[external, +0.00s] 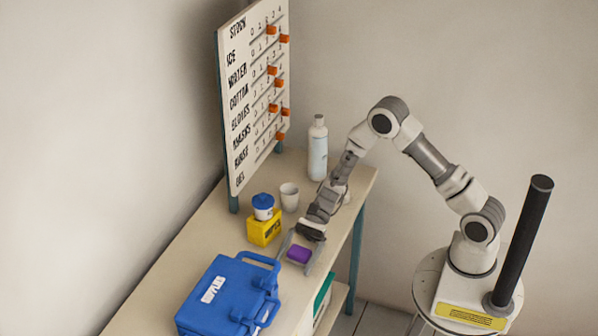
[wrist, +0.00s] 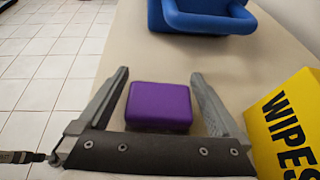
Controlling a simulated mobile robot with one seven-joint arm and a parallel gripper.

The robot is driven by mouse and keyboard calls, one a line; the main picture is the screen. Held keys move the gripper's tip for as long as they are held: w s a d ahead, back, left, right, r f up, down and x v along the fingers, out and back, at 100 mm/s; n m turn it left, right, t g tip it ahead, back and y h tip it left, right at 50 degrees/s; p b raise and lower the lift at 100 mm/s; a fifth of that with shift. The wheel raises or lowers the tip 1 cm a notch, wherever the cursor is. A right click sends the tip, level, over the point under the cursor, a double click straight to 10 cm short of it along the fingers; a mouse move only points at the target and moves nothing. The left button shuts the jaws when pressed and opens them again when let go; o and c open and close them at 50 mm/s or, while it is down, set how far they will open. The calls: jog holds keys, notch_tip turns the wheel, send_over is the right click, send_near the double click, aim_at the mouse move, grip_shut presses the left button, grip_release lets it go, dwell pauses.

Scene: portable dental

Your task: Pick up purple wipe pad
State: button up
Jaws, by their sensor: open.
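The purple wipe pad (external: 299,254) is a small rounded block on the table near its front edge. In the wrist view the purple pad (wrist: 159,106) sits between the two fingers, with a gap on each side. My gripper (external: 300,257) is open and low over the table, with its fingers on either side of the pad. In the wrist view my gripper (wrist: 160,80) shows both fingertips reaching past the pad.
A yellow wipes box (wrist: 288,125) stands close to the right finger; in the external view the yellow box (external: 264,229) has a blue-lidded tub (external: 263,205) above it. A blue case (external: 228,296) lies beyond the fingertips. A white cup (external: 289,196) and bottle (external: 318,150) stand behind.

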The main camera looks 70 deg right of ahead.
jog(key=shift+a, duration=0.15)
jog(key=c, duration=1.2)
jog(key=shift+c, duration=0.2)
